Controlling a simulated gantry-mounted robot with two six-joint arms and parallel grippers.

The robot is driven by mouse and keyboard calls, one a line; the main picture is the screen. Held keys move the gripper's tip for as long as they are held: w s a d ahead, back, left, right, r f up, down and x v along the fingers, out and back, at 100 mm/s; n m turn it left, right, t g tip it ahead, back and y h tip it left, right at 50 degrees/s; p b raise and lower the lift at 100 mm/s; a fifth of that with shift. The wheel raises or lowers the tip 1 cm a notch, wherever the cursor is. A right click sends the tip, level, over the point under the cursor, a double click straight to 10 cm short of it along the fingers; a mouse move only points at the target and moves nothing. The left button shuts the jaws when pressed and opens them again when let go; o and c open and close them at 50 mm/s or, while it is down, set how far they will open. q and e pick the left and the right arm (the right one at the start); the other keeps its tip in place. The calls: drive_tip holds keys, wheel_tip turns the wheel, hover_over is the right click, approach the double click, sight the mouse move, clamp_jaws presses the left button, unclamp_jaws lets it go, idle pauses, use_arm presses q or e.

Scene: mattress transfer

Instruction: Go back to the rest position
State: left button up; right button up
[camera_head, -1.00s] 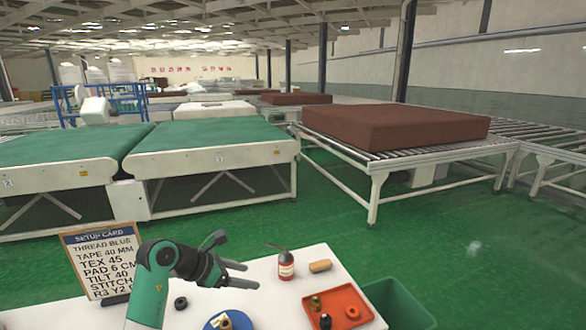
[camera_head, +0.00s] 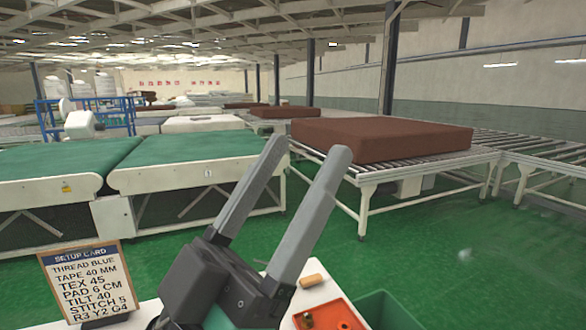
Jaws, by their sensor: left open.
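My left gripper (camera_head: 306,160) is large and close to the camera, in the lower middle of the head view. Its two grey fingers point up and to the right, spread apart with nothing between them. It is raised above the white worktable (camera_head: 128,322) and hides much of the tabletop. My right gripper is out of view.
A setup card (camera_head: 86,282) stands at the worktable's left. An orange tray (camera_head: 345,313) and a tan block (camera_head: 311,281) lie at the right, with a green bin (camera_head: 388,312) beside. Green-topped conveyors (camera_head: 190,160) and a brown mattress (camera_head: 380,138) on rollers stand beyond.

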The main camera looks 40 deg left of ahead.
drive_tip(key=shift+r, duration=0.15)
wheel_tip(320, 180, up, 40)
drive_tip(key=p, duration=4)
